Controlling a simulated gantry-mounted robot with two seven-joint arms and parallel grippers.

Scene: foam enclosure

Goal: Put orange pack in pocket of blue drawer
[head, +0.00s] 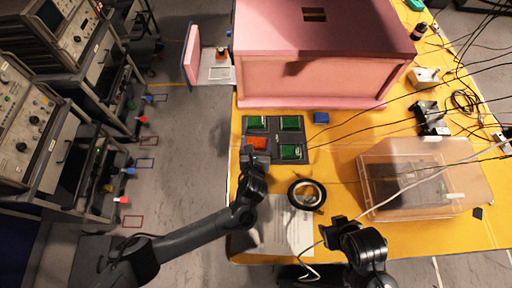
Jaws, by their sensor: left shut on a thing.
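The orange pack (258,142) lies at the left front of a dark tray (273,123) on the yellow table. My left gripper (257,157) is at its near edge, shut on the orange pack; the fingertips are partly hidden by the hand.
The pink enclosure (315,82) stands behind the tray. A small blue block (321,117) lies right of the tray. A black-and-white ring (307,194), a paper sheet (297,238) and a clear box (375,190) are nearer. Cables cross the right side.

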